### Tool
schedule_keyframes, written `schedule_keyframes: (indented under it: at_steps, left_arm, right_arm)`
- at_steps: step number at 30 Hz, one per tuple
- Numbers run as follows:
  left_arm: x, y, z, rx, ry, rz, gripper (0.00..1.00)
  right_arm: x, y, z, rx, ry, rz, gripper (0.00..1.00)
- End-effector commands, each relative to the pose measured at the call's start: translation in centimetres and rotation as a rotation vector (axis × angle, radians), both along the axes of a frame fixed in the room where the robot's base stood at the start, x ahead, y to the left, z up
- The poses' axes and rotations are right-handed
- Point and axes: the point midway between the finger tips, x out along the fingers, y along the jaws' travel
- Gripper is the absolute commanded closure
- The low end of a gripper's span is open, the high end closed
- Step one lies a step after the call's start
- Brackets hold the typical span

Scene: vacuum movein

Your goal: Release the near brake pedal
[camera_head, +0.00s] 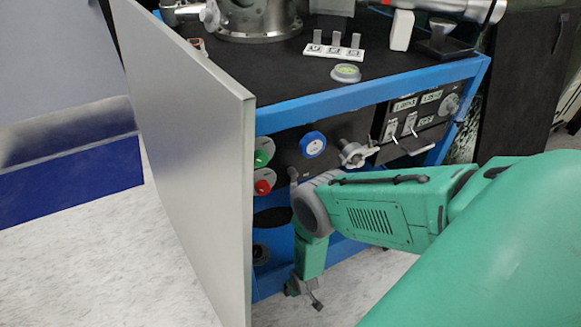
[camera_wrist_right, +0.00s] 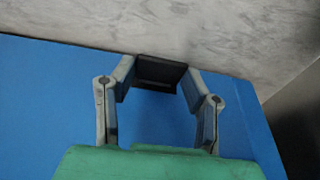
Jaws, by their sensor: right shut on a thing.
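My right arm (camera_head: 380,212) reaches in from the right, and my right gripper (camera_head: 305,291) points down at the lower front of the blue-framed cart (camera_head: 375,92), close to the floor. In the right wrist view, my right gripper (camera_wrist_right: 158,82) has its two fingers on either side of a dark, flat block, which appears to be the near brake pedal (camera_wrist_right: 160,70). The fingers look shut on it. The pedal lies at the edge of a blue surface (camera_wrist_right: 60,105). Its tilt is hard to tell. My left gripper is not in view.
A grey panel door (camera_head: 190,150) stands open at the cart's left side. The cart front carries a green button (camera_head: 262,158), a red button (camera_head: 263,187), a blue round gauge (camera_head: 313,144) and switches. Speckled floor (camera_head: 120,250) is clear at the left.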

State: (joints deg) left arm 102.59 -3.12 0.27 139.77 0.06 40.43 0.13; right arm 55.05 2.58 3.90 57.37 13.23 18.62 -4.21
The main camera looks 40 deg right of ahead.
Motion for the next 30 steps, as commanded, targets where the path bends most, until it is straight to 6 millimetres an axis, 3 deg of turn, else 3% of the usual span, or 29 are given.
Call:
schedule_keyframes:
  at_steps: [6, 7, 8, 20, 30]
  left_arm:
    - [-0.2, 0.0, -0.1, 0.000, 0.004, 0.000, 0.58]
    - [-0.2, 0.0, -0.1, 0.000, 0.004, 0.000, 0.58]
    - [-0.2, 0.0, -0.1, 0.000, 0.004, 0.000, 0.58]
    - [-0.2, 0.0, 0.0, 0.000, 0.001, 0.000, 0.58]
    - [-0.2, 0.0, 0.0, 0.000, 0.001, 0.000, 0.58]
  right_arm:
    - [0.1, 0.1, -0.1, 0.001, -0.001, 0.000, 1.00]
    - [0.1, 0.1, -0.1, 0.001, -0.001, 0.000, 0.48]
    - [0.1, 0.1, 0.0, 0.001, -0.001, 0.000, 0.38]
    - [0.1, 0.0, 0.2, 0.000, -0.002, 0.000, 0.38]
    - [-0.9, 0.3, 4.1, 0.001, 0.000, -0.002, 0.38]
